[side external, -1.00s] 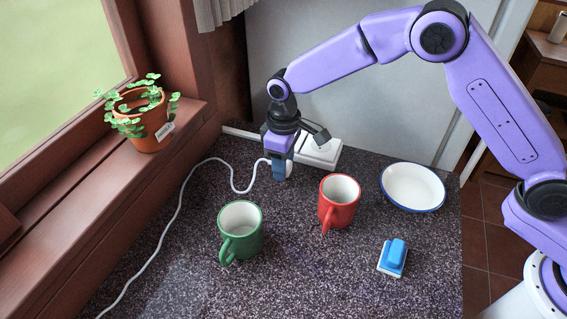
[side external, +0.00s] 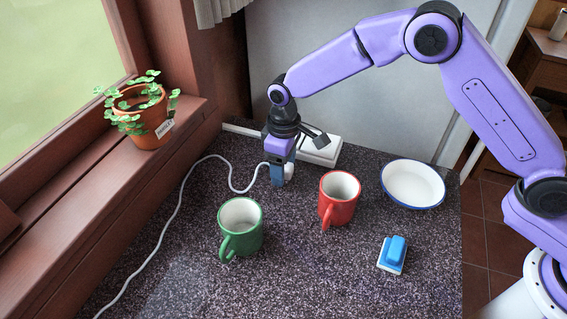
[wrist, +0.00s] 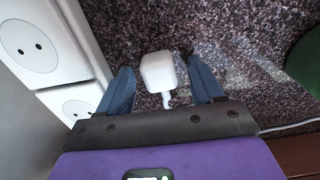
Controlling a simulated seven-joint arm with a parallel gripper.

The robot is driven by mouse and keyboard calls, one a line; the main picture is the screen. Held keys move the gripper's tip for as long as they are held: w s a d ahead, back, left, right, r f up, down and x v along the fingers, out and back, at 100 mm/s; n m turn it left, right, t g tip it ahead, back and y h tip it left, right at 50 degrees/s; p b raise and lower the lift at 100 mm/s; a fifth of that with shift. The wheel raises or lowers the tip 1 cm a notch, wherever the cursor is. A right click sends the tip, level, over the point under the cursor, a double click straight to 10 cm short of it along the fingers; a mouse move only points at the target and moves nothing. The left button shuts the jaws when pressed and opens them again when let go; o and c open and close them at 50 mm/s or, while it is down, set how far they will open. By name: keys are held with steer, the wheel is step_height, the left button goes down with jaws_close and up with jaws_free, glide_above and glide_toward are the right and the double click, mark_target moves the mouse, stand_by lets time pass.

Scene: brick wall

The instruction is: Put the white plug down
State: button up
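The white plug (wrist: 158,72) is between the two fingers of my gripper (wrist: 160,84) in the wrist view, with a narrow gap on each side. In the side view the plug (side external: 289,169) shows partly behind a blue-grey finger of my gripper (side external: 282,173). My gripper points down and is open around the plug, low over the dark speckled worktop. The plug's white cord (side external: 232,178) runs left from it and down along the window side. Whether the plug's underside touches the worktop is hard to tell.
A white socket strip (side external: 320,152) lies just behind my gripper; two sockets (wrist: 30,45) show in the wrist view. A red mug (side external: 339,199), green mug (side external: 241,228), white bowl (side external: 413,185) and blue-and-white block (side external: 393,255) stand around. A potted plant (side external: 145,117) is on the sill.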

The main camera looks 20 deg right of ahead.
mark_target(287, 167)
step_height(287, 167, up, 13)
steer(key=shift+r, duration=0.15)
stand_by(0.6)
steer(key=shift+s, duration=0.1)
steer(key=s+d+n, duration=0.1)
steer(key=s+d, duration=1.2)
steer(key=s, duration=0.3)
steer(key=s+d+n, duration=0.2)
steer(key=s+d, duration=1)
steer(key=s, duration=0.5)
steer(key=shift+d+r+n, duration=0.2)
steer(key=shift+d+n, duration=0.1)
steer(key=shift+d, duration=0.1)
